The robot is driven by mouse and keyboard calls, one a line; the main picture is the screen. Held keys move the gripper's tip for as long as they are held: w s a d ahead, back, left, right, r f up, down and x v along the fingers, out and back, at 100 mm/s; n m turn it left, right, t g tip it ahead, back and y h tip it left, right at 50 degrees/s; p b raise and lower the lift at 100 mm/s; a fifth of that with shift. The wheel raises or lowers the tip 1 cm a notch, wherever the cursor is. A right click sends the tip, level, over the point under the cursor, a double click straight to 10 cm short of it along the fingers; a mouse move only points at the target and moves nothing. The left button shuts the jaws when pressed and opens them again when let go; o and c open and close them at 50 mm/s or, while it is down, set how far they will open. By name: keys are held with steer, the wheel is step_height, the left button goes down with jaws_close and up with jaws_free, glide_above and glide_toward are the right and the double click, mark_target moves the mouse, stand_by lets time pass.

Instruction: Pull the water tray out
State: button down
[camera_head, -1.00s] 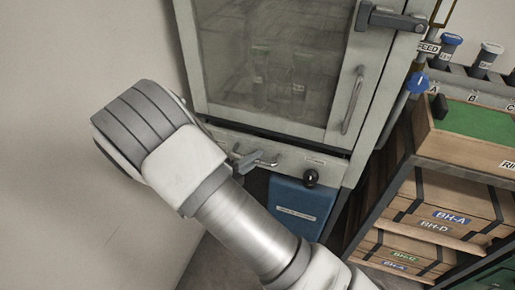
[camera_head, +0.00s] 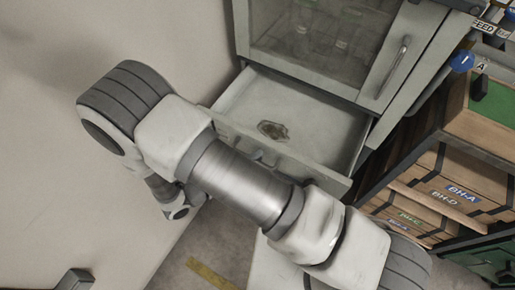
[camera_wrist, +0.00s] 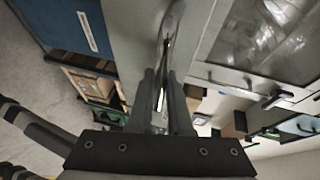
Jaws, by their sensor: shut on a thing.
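The water tray (camera_head: 320,115) is a pale grey drawer under the glass-doored cabinet. It stands pulled out, with its inside showing and a small brownish, wet-looking patch (camera_head: 273,130) on its floor. My arm covers part of its front panel in the head view. In the wrist view, my gripper (camera_wrist: 164,76) is shut on the tray's metal handle (camera_wrist: 173,25), which runs up between the fingers. The gripper's fingertips are hidden behind my arm in the head view.
The cabinet's glass door (camera_head: 315,35) is closed above the tray, with its own bar handle (camera_head: 394,68). A wooden shelf rack with labelled boxes (camera_head: 450,195) stands close on the right. A bare wall (camera_head: 120,30) is on the left.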

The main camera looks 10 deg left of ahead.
steer(key=c, duration=0.8)
jaws_free()
steer(key=shift+c, duration=0.2)
steer(key=p+v, duration=0.1)
steer(key=v, duration=1.6)
steer(key=shift+s+a+p, duration=0.15)
steer(key=shift+s+p, duration=0.05)
steer(key=shift+p, duration=0.2)
steer(key=shift+w+r, duration=0.1)
steer(key=shift+r, duration=0.05)
